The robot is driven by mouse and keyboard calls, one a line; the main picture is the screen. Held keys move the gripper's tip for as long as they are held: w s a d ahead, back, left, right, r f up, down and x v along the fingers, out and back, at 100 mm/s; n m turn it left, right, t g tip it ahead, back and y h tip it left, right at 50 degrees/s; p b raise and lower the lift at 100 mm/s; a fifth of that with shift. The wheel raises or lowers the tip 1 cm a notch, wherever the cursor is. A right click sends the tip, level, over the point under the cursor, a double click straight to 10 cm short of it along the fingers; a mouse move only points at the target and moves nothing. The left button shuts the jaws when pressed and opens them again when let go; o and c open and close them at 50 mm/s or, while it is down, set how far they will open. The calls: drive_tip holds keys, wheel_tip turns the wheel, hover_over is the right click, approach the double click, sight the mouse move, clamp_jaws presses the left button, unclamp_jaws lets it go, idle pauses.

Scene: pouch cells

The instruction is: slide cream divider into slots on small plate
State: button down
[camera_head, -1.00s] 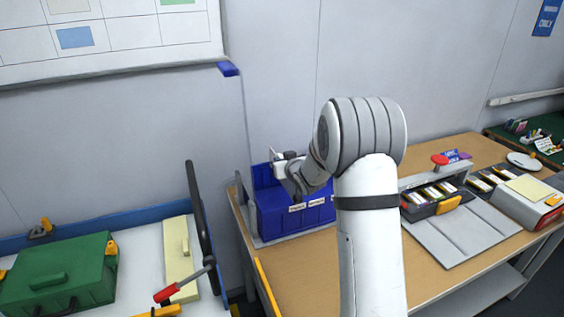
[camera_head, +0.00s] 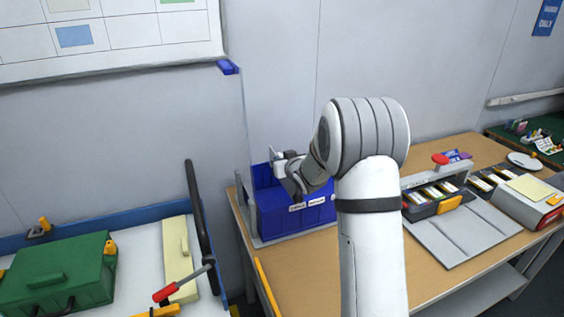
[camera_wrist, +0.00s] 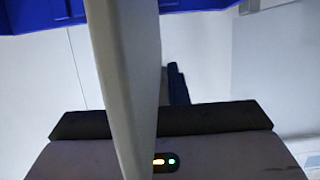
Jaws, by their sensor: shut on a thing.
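A flat, pale cream-grey panel, taken to be the cream divider (camera_wrist: 125,60), stands on edge through the middle of the wrist view, from top to bottom. My gripper (camera_head: 280,168) is shut on it. In the head view the divider (camera_head: 273,156) shows only as a thin pale edge at the gripper's tip, just above the blue bins. The rest is hidden by the gripper and wrist. I cannot make out the small plate or its slots in either view.
Blue bins (camera_head: 290,212) with white labels stand against the wall, below my gripper. A sloped grey fixture (camera_head: 448,240) is on the wooden table to the right.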

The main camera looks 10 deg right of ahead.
drive_tip(key=shift+f, duration=0.2)
drive_tip(key=shift+f+b, duration=0.35)
drive_tip(key=shift+b, duration=0.15)
drive_tip(key=shift+f+b, duration=0.85)
drive_tip(key=shift+f, duration=0.1)
drive_tip(key=c, duration=1.3)
unclamp_jaws()
drive_tip(key=shift+r, duration=0.1)
drive_tip(key=v, duration=0.7)
drive_tip(key=shift+s+r+b, duration=0.15)
drive_tip(key=shift+s+b, duration=0.2)
drive_tip(key=shift+b, duration=0.05)
